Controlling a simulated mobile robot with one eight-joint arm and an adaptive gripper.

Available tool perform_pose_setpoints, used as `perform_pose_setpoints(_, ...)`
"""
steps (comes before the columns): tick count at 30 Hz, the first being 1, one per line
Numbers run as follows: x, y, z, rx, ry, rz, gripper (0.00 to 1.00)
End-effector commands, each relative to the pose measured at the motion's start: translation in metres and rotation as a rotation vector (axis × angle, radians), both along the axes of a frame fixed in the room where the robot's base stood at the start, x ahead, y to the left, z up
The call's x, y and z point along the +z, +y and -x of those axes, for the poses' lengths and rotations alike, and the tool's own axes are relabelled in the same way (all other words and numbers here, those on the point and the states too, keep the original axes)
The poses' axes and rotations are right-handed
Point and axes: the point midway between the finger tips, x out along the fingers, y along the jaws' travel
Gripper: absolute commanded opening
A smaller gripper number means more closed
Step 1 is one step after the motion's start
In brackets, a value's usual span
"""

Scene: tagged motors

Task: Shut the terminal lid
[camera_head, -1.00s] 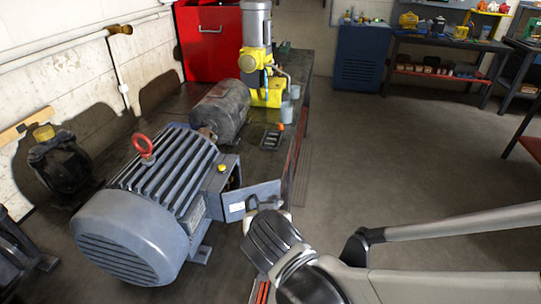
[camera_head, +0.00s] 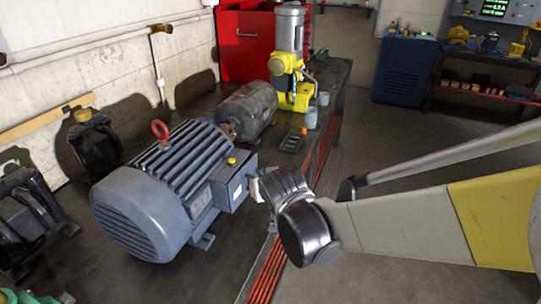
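The large blue-grey motor (camera_head: 165,190) lies on the dark bench at left, with a red lifting eye on top. Its terminal box (camera_head: 230,172) is on the right side, with a yellow knob on top. The terminal lid (camera_head: 238,190), with a pale label, now lies against or very near the front of the box; I cannot tell whether it is fully seated. My gripper (camera_head: 258,186) is at the lid's right edge, apparently touching it. Its fingers are mostly hidden behind its own body, so its opening does not show.
A smaller dark motor (camera_head: 246,112) lies behind the large one. A yellow and grey machine (camera_head: 290,60) and a red cabinet (camera_head: 245,42) stand farther back. Dark motors (camera_head: 95,145) sit at left by the wall. The floor at right is open.

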Motion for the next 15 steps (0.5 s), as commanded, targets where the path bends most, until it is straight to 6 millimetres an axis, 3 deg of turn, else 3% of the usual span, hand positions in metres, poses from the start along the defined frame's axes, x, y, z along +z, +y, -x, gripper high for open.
perform_pose_setpoints(15,0.0000,0.0052,-0.0090,0.000,0.000,0.000,0.00)
